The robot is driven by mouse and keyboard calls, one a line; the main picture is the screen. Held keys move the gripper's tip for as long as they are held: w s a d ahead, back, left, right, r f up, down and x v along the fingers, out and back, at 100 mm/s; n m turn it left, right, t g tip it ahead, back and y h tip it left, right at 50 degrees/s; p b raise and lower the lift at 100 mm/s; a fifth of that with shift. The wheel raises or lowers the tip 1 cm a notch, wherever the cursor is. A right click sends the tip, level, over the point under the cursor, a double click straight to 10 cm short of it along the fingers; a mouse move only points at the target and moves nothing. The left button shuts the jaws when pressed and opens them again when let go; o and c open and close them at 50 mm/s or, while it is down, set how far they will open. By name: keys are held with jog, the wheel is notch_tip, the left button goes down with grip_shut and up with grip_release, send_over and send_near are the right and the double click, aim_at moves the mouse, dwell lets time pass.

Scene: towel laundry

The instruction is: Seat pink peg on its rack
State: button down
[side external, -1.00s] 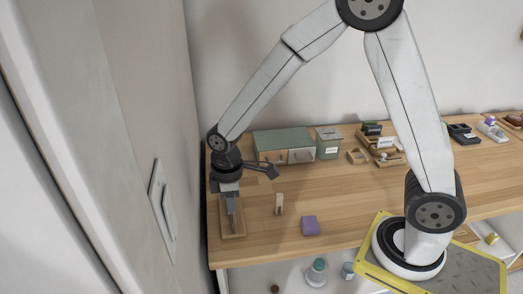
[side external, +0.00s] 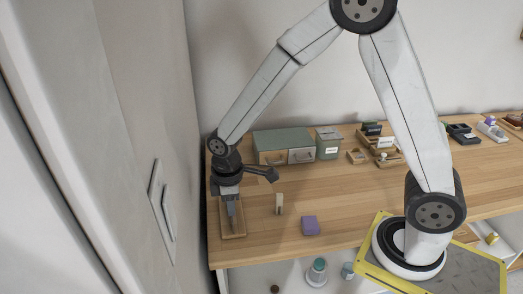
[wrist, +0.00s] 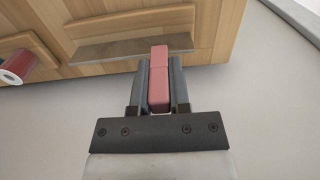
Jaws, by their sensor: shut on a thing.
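The pink peg (wrist: 158,78) is a square-sided bar between the two dark fingers of my gripper (wrist: 160,72), which is shut on it. The peg's far end sticks out past the fingertips. In the side external view my gripper (side external: 232,212) points down over a shallow wooden tray (side external: 241,233) at the left end of the bench; the peg cannot be made out there. No rack can be named for certain.
A red cylinder with a white end (wrist: 18,65) lies at the left in the wrist view. A small pale upright piece (side external: 279,203) and a purple block (side external: 310,225) stand right of the tray. A green-topped drawer box (side external: 283,143) is behind. The bench's middle is clear.

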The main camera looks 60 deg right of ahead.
jog(key=shift+f, duration=0.55)
grip_release()
dwell(0.5)
jog(key=shift+r, duration=0.15)
jog(key=shift+r, duration=3.35)
jog(key=shift+s, duration=0.1)
jog(key=s+d+m+t, duration=0.1)
jog(key=s+d+m, duration=0.1)
jog(key=s+m, duration=0.1)
jog(key=s+d+f+m, duration=0.1)
jog(key=s+d+m, duration=0.2)
jog(key=s+d+m+t, duration=0.1)
jog(key=s+d+m, duration=0.1)
jog(key=s+m, duration=0.1)
jog(key=shift+s+d+f+t, duration=0.1)
jog(key=shift+d+f+t, duration=0.1)
jog(key=shift+f+t, duration=0.15)
